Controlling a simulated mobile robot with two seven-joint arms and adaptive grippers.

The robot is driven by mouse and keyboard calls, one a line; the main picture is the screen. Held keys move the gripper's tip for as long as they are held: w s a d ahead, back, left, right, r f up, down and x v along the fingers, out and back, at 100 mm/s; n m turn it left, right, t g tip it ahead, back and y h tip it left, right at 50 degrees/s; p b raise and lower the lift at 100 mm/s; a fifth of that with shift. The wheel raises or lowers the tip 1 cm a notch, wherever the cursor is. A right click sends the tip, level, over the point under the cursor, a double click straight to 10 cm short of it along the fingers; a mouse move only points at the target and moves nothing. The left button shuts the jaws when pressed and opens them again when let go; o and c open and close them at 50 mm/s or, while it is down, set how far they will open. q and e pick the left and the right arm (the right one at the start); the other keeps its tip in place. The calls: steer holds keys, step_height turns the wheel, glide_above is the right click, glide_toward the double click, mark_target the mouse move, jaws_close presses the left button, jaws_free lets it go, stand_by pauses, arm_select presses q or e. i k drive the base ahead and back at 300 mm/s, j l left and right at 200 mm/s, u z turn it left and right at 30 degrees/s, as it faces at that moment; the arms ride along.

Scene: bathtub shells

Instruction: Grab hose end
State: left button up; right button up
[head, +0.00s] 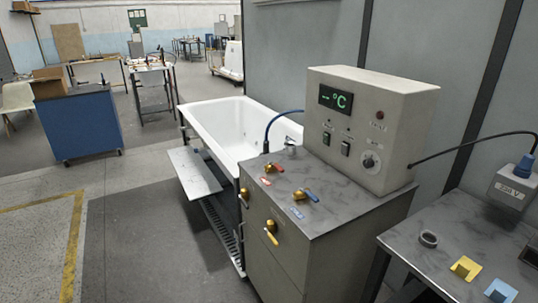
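A blue hose (282,116) arches out from beside the grey control box and bends down to the left. Its dark lower end (266,147) points down near the rim of the white bathtub (232,125) and the back edge of the grey cabinet (325,193). I cannot tell whether the end rests in a holder. Neither of my grippers is in view.
The control box (372,115) with a green display stands on the cabinet. Red and blue valves (305,195) sit on its top, and a yellow-handled valve (271,232) on its front. A table (440,237) is at right.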

mark_target(266, 143)
steer(key=i+j+z, duration=0.15)
steer(key=z, duration=0.35)
steer(key=i+j+z, duration=0.1)
steer(key=z, duration=0.35)
steer(key=j+z, duration=0.25)
steer(key=z, duration=0.25)
steer(key=j+z, duration=0.25)
steer(key=j, duration=0.2)
steer(key=j+z, duration=0.3)
steer(key=j, duration=0.2)
steer(key=k+j+z, duration=0.1)
steer(key=j+z, duration=0.25)
steer(key=j, duration=0.6)
steer(key=k+j, duration=0.1)
steer(key=j, duration=0.4)
steer(key=k+j, duration=0.1)
steer(key=j, duration=0.4)
steer(key=j+z, duration=0.1)
steer(key=j, duration=0.4)
steer(key=k+j, duration=0.2)
steer(key=j, duration=0.25)
